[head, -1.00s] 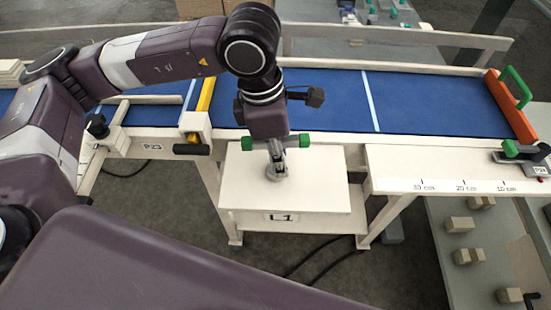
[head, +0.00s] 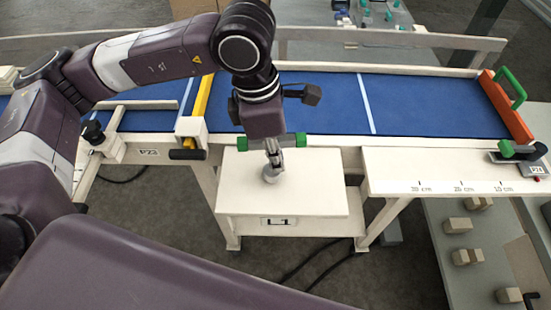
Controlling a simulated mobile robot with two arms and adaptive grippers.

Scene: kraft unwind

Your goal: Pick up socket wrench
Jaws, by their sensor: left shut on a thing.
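My left gripper (head: 272,146) is over the small white stand marked L1 (head: 320,195), in front of the conveyor. Its green parts spread to both sides. It is shut on a small grey metal piece, which I take to be the socket wrench (head: 271,173). The piece points down with its round lower end at the stand's top; I cannot tell whether it touches. The gripper hides its upper part. My right gripper is not in view.
The blue conveyor belt (head: 430,105) runs behind the stand, with a yellow bar (head: 203,96) across it and an orange end block (head: 506,108) at right. A white ledge (head: 450,165) with a centimetre scale lies to the right. Several tan blocks (head: 457,225) lie at lower right.

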